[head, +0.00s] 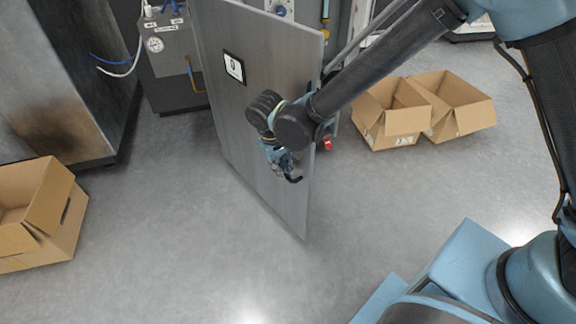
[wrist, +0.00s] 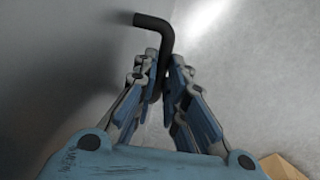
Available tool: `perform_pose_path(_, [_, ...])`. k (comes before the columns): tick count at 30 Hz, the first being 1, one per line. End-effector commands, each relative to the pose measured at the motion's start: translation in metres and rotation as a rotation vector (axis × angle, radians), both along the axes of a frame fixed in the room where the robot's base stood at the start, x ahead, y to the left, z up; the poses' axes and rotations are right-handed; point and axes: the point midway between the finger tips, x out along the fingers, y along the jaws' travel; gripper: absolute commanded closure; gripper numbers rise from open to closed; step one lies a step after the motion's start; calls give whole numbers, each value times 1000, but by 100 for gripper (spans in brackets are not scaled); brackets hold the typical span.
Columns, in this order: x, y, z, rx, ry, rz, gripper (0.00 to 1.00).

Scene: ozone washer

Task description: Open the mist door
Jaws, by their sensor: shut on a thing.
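The mist door (head: 262,120) is a grey metal panel with a small white and black label. It stands swung out from the cabinet, with its right edge toward me. Its black bent handle (head: 294,180) sits low near that edge. My gripper (head: 287,166) is at the door's face and closed on the handle. In the wrist view, the blue and grey fingers of my gripper (wrist: 166,72) pinch the black handle (wrist: 153,21), whose bent end sticks out past the fingertips. The handle's base is hidden by the fingers.
Two open cardboard boxes (head: 393,125) (head: 462,113) stand on the floor right of the door. Another open box (head: 38,222) lies at the left. A grey unit with a gauge (head: 172,65) stands behind left. The floor before the door is clear.

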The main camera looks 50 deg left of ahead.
Motion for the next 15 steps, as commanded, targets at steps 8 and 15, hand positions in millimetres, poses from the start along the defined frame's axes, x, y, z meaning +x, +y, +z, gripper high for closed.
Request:
perform_pose_path(8, [-6,-2,0,-5,0,6,100])
perform_pose_path(15, [-6,-1,0,-3,0,8,69])
